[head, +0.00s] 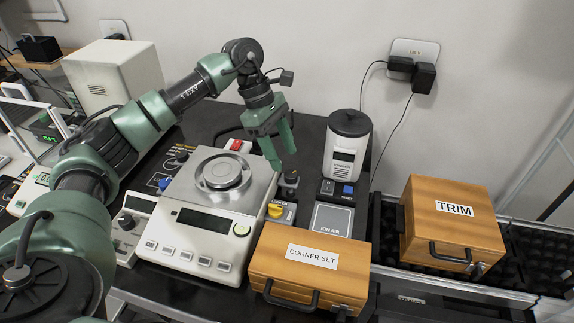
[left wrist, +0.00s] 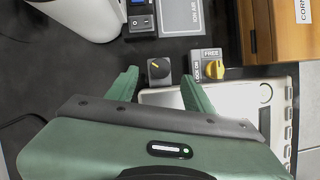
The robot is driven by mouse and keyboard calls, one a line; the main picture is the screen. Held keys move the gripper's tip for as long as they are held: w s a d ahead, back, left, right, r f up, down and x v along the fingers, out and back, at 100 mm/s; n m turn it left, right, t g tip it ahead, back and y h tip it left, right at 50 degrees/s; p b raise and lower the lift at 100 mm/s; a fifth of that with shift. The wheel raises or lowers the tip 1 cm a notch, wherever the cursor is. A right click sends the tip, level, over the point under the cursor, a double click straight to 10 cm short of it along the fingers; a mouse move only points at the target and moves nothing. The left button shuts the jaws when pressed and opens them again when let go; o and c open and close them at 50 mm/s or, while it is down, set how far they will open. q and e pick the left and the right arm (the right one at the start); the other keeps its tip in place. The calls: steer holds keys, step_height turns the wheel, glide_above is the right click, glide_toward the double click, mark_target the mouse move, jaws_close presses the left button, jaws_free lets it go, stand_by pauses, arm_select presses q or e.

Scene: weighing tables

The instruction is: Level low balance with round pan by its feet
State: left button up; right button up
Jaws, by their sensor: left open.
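The low balance (head: 193,249) is a pale box with a dark display, a row of buttons and a round metal pan (head: 222,170) on its steel top. A dark foot knob (head: 289,180) stands at its back right corner. In the left wrist view the same knob (left wrist: 159,68), with a yellow mark, lies between the fingertips. A yellow lock knob (head: 276,210) sits nearer the front on the right side; its label (left wrist: 211,53) reads FREE. My left gripper (head: 282,156) points down, open and empty, just above the foot knob. My right gripper is not in view.
The CORNER SET wooden case (head: 308,269) stands at front right. A white ionizer (head: 346,150) with a dark top and an ION AIR plate (head: 332,221) are right of the gripper. The TRIM case (head: 452,225) is farther right.

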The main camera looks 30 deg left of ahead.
arm_select(q)
steer(key=shift+v, duration=1.4)
